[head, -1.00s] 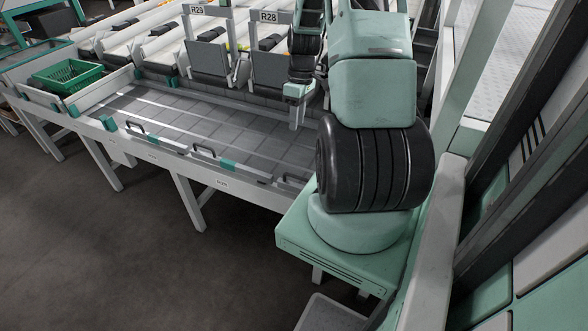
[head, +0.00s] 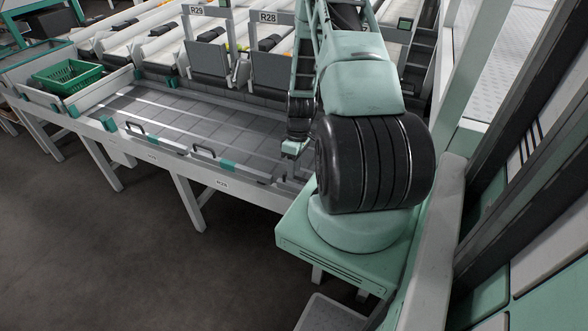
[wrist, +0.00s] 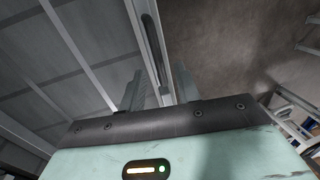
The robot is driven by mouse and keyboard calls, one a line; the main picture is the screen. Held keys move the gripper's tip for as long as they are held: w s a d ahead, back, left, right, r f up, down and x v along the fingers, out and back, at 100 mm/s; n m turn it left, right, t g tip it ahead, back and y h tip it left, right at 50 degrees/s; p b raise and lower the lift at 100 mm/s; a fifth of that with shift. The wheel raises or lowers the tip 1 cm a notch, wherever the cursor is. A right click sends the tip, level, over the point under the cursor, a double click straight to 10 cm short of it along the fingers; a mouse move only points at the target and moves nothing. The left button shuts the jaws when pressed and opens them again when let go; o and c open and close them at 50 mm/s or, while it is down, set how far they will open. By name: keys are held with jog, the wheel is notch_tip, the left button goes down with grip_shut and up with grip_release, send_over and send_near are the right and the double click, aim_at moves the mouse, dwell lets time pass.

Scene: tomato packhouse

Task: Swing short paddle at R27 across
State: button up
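No R27 label shows in either view; my arm covers the head view right of the R28 sign (head: 268,17), so the R27 paddle is not identifiable. Grey paddles hang under R28 (head: 270,70) and R29 (head: 207,58). My gripper (head: 291,154) is low over the right end of the grey sorting table, near its front rail. In the wrist view my gripper (wrist: 158,88) has its two fingers apart with nothing seen held. A pale rail with a long dark bar (wrist: 152,45) runs beyond and between the fingers; contact cannot be told.
The grey table (head: 160,113) is empty, with black handles (head: 206,151) along its front rail. A green crate (head: 67,76) sits at the left end. Dark floor (head: 90,240) lies open in front. A pale frame post (head: 437,240) stands close on the right.

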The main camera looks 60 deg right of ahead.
jog(key=shift+a+f, duration=0.1)
jog(key=shift+f, duration=0.5)
grip_shut()
